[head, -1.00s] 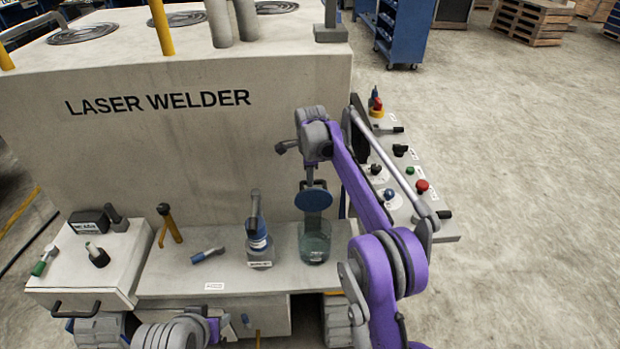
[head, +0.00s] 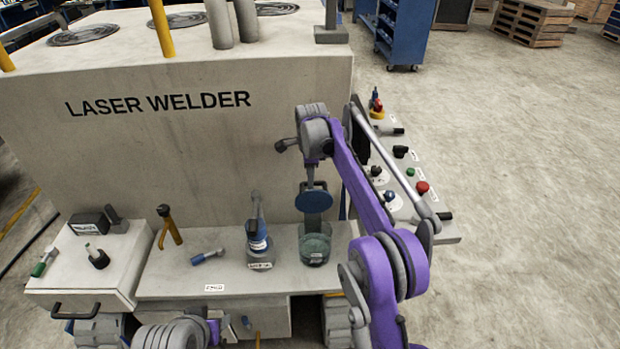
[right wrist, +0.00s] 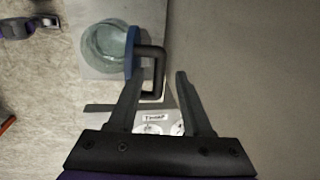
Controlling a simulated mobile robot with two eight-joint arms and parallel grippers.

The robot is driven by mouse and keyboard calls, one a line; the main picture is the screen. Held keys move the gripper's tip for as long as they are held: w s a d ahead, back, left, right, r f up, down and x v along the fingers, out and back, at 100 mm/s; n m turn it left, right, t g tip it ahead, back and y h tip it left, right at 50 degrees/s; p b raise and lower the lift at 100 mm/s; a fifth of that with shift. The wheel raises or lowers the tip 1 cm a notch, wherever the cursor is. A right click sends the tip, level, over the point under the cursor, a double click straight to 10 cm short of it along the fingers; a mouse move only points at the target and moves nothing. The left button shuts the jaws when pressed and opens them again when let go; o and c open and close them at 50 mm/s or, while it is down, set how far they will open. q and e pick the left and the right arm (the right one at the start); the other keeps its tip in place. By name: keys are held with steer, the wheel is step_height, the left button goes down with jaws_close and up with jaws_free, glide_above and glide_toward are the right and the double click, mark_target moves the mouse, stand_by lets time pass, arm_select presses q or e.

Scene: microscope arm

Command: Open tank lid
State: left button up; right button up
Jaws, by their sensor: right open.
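A small blue-and-grey tool (head: 207,257) lies on the bench (head: 180,280). The laser welder's wall (head: 190,150) rises behind. A control panel with knobs (head: 405,172) is to the right, behind my right arm.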

step_height(320, 180, up, 9)
steer(key=s, duration=0.1)
steer(key=shift+s+r, duration=0.2)
steer(key=shift+s, duration=0.1)
steer(key=shift+c, duration=0.2)
